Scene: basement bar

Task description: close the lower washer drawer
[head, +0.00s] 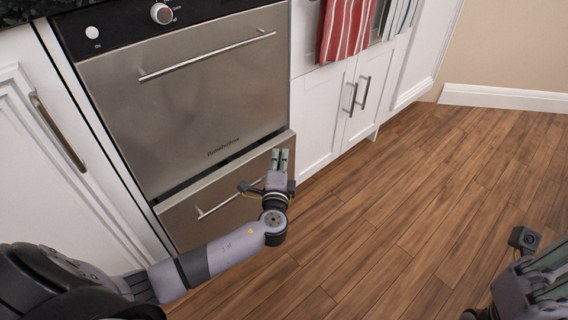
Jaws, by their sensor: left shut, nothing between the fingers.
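The washer is a steel-fronted appliance (195,95) set in white cabinets, with a dark control panel on top. Its lower drawer (185,220) is at the bottom, with a bar handle. The drawer's top edge stands out a little from the front above, with a dark gap between them. My left gripper (280,158) is shut and empty, in front of the drawer's right end. I cannot tell whether it touches the drawer. My left wrist hides part of the drawer front and handle. My right gripper is partly in view at the bottom right corner; its fingertips are not clear.
The upper washer door (200,110) is closed. A white cabinet with two handles (340,105) stands to the right, under a red striped towel (346,30). Another white cabinet (50,160) is at the left. The wooden floor (430,190) is clear to the right.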

